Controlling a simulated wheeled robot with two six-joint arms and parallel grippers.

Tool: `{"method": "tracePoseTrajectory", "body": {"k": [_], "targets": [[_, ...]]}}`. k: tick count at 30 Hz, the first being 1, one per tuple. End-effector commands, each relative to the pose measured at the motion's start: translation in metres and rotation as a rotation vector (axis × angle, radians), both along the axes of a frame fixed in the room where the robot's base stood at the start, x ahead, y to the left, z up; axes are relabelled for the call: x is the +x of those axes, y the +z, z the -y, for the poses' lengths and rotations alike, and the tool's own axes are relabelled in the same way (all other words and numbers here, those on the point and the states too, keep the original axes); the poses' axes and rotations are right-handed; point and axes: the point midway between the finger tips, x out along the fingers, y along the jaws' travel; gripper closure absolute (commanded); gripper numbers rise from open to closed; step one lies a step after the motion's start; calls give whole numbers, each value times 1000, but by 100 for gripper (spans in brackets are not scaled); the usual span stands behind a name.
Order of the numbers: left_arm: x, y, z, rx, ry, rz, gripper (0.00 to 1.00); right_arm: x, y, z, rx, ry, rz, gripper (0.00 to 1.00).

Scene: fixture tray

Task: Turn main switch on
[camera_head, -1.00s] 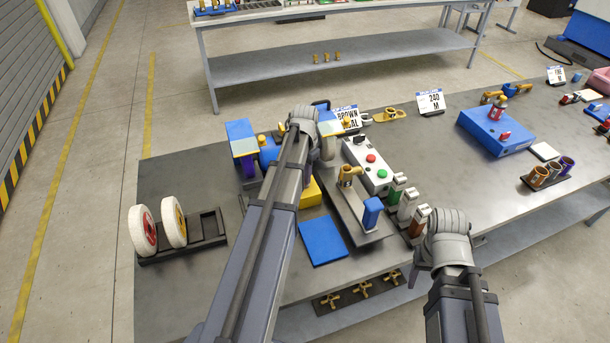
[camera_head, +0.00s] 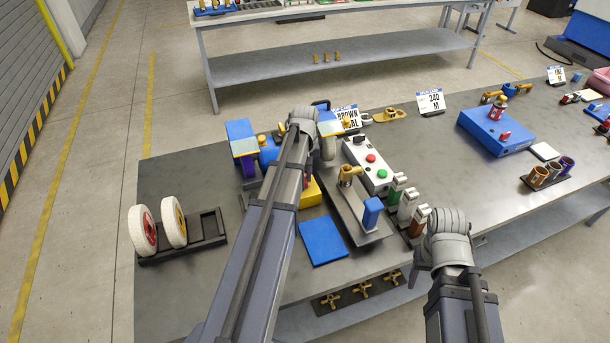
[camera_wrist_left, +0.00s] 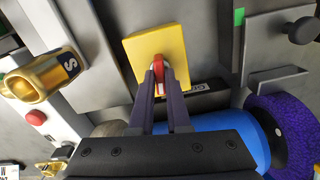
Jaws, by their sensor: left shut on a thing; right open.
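The main switch is a red handle (camera_wrist_left: 158,68) on a square yellow plate (camera_wrist_left: 138,48), seen in the left wrist view. The two fingers of my left gripper (camera_wrist_left: 162,82) are closed on the red handle.
The blue motor body (camera_wrist_left: 215,140) and a purple wheel (camera_wrist_left: 280,135) lie close to my left fingers. A grey box with red and green buttons (camera_head: 368,165) stands right of the grinder. Two white wheels (camera_head: 143,230) stand at left. A blue plate (camera_head: 323,241) lies in front.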

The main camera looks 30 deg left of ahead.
Motion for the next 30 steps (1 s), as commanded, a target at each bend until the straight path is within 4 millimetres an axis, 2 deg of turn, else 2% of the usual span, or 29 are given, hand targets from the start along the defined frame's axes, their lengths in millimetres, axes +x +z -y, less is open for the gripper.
{"method": "tracePoseTrajectory", "body": {"k": [12, 28, 29, 30], "targets": [[0, 0, 0, 0, 157, 0, 100, 0, 0, 0, 0, 0, 0, 41], [0, 0, 0, 0, 176, 0, 100, 0, 0, 0, 0, 0, 0, 41], [0, 0, 0, 0, 176, 0, 83, 0, 0, 0, 0, 0, 0, 41], [0, 0, 0, 0, 176, 0, 78, 0, 0, 0, 0, 0, 0, 41]]}}
